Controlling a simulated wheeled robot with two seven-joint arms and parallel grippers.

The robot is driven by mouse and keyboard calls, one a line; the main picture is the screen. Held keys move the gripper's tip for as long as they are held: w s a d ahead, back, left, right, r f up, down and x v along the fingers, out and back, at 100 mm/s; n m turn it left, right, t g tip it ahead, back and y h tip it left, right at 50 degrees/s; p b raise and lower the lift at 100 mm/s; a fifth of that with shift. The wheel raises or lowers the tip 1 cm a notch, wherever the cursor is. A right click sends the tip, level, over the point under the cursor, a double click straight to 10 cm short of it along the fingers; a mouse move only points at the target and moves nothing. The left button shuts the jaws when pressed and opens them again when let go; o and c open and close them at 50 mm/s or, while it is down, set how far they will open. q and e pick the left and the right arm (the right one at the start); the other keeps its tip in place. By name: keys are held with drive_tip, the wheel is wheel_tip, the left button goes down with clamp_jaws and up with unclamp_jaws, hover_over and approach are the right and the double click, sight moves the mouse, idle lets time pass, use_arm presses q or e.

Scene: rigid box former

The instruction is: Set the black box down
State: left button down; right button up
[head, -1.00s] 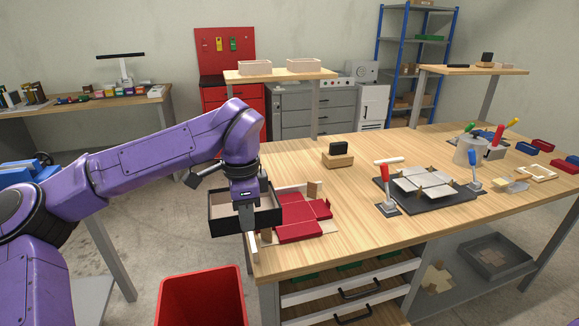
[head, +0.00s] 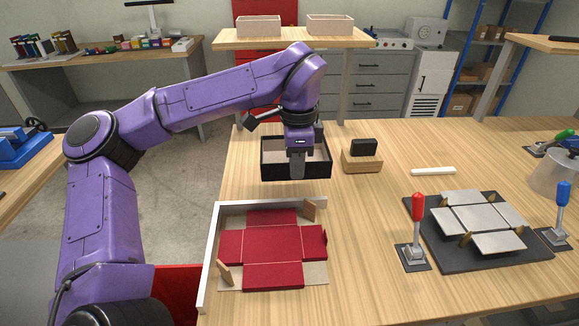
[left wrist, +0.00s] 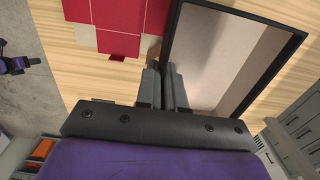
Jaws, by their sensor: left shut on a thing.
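The black box (head: 318,172) is an open, upright tray with black outer walls and a light inside. In the head view it is over the table's far left part, behind a red flat blank. My left gripper (head: 297,172) points down and is shut on the box's near wall. In the left wrist view the fingers (left wrist: 165,88) pinch that wall, and the box's pale inside (left wrist: 212,55) shows to the right of them. I cannot tell whether the box's underside touches the wooden table (head: 370,220). My right gripper is out of view.
The red blank (head: 272,245) lies in a corner fixture in front of the box. A wooden block with a black top (head: 362,157) stands close to the right. Farther right are a white stick (head: 433,171) and a black forming plate (head: 425,232) with red-handled clamp (head: 417,225).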

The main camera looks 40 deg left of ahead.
sight(278, 156)
use_arm(q)
drive_tip(key=w+a+f+p, duration=0.1)
drive_tip(key=a, duration=0.1)
drive_tip(key=w+a+f+p, duration=0.1)
drive_tip(key=a, duration=0.2)
drive_tip(key=w+a+f+p, duration=0.1)
drive_tip(key=w+a+p, duration=0.1)
drive_tip(key=a, duration=0.1)
drive_tip(key=shift+w+a+f, duration=0.1)
drive_tip(key=shift+f, duration=0.25)
drive_tip(key=a+f, duration=0.1)
drive_tip(key=w+a+f, duration=0.1)
drive_tip(key=f, duration=0.1)
drive_tip(key=a+f+p, duration=0.1)
drive_tip(key=f, duration=0.1)
drive_tip(key=shift+w+a, duration=0.15)
drive_tip(key=shift+w, duration=0.25)
drive_tip(key=shift+w+a+f, duration=0.1)
drive_tip(key=shift+a+f, duration=0.05)
drive_tip(key=shift+f, duration=0.1)
drive_tip(key=f, duration=0.3)
drive_tip(key=shift+w+a+f+p, duration=0.1)
drive_tip(key=shift+a+f+p, duration=0.15)
drive_tip(key=shift+p, duration=0.1)
drive_tip(key=shift+f, duration=0.1)
drive_tip(key=shift+f+b, duration=0.15)
drive_tip(key=shift+b, duration=0.15)
drive_tip(key=c, duration=1.3)
unclamp_jaws()
drive_tip(key=shift+o, duration=0.2)
